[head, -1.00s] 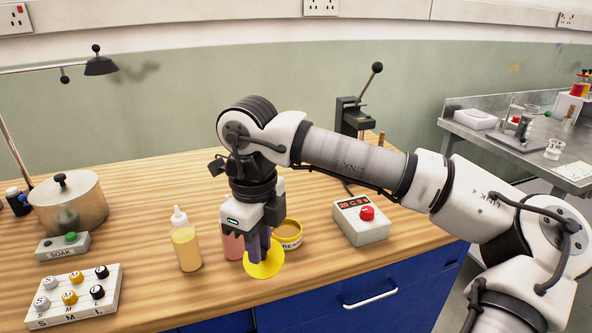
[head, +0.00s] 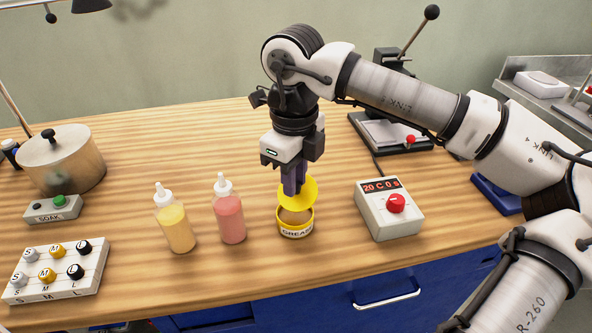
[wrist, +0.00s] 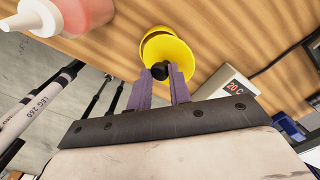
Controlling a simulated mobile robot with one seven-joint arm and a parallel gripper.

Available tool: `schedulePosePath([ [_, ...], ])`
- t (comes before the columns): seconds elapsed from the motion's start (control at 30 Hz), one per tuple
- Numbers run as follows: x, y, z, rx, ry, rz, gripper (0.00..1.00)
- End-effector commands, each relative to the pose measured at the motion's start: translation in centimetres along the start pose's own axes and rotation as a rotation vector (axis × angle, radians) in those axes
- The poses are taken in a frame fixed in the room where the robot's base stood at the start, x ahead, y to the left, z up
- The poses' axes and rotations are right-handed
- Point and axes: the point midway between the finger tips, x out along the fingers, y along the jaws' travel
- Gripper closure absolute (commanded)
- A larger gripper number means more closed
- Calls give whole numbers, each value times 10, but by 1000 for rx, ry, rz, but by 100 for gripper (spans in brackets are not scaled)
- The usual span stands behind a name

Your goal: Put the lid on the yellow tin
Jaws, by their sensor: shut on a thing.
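The yellow tin (head: 296,226), marked GREASE, stands upright on the wooden bench, its brown contents visible from above. My gripper (head: 293,186) is shut on the dark knob of the yellow lid (head: 299,194). The lid is over the back part of the tin's mouth in the head view, and the front of the mouth is uncovered. Whether the lid touches the rim I cannot tell. In the wrist view the lid (wrist: 172,57) hangs from the fingertips (wrist: 160,73) and covers much of the tin (wrist: 157,34).
A pink bottle (head: 229,215) and a yellow bottle (head: 175,224) stand left of the tin. A timer box (head: 388,215) with a red knob stands to the right. A pot (head: 75,165), a SOAK button box (head: 52,210) and a block of knobs (head: 58,272) are farther left.

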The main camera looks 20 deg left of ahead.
Motion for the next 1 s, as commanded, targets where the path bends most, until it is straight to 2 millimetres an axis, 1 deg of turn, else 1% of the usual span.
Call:
schedulePosePath([
  [0.03, 7, 0, 0, 0, 0, 1, 100],
  [0.33, 38, 0, 0, 0, 0, 1, 100],
  [0.5, 51, 0, 0, 0, 2, 2, 100],
  [0.63, 56, 2, -1, -3, 5, 7, 100],
  [1.0, 58, 3, 0, -7, 6, 11, 100],
])
